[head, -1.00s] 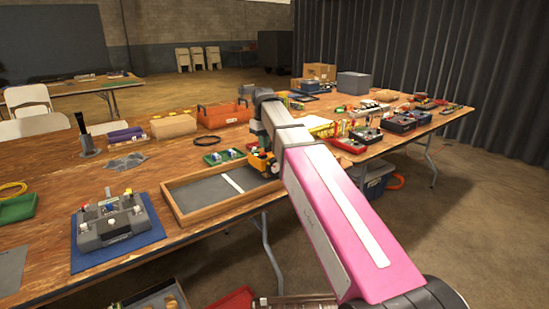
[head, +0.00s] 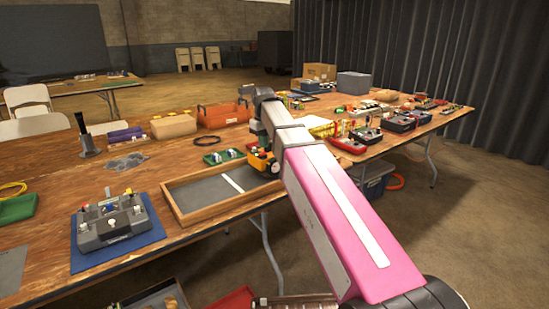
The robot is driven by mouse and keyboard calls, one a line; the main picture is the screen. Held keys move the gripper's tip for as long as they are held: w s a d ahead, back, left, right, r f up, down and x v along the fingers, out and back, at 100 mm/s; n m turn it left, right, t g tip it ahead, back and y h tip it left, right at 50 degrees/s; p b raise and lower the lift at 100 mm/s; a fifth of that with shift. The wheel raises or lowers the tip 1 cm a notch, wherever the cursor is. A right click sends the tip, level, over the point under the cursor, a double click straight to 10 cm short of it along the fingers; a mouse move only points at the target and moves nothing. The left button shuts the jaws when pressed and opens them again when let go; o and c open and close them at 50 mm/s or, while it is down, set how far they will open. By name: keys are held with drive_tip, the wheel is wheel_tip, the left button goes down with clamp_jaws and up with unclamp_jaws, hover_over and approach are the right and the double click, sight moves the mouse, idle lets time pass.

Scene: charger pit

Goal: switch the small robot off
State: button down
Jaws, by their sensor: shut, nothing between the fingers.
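A small yellow-orange robot (head: 261,164) with dark wheels sits at the right end of a wooden-framed tray (head: 205,214) with a grey floor and a white strip. My arm reaches over the table from the lower right and bends down above the small robot. My gripper (head: 260,146) is at the end of it, shut and empty, just above or at the top of the small robot. The arm partly hides both, so I cannot tell whether they touch. The switch cannot be made out at this size.
A grey control box (head: 112,231) with levers lies on a blue mat (head: 146,238) at the left. Green trays (head: 222,156) and an orange toolbox (head: 225,115) stand behind the wooden tray. Several red and black devices (head: 398,121) crowd the table's right part.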

drive_tip(key=shift+f, duration=1.25)
idle(0.8)
drive_tip(key=shift+r, duration=3.55)
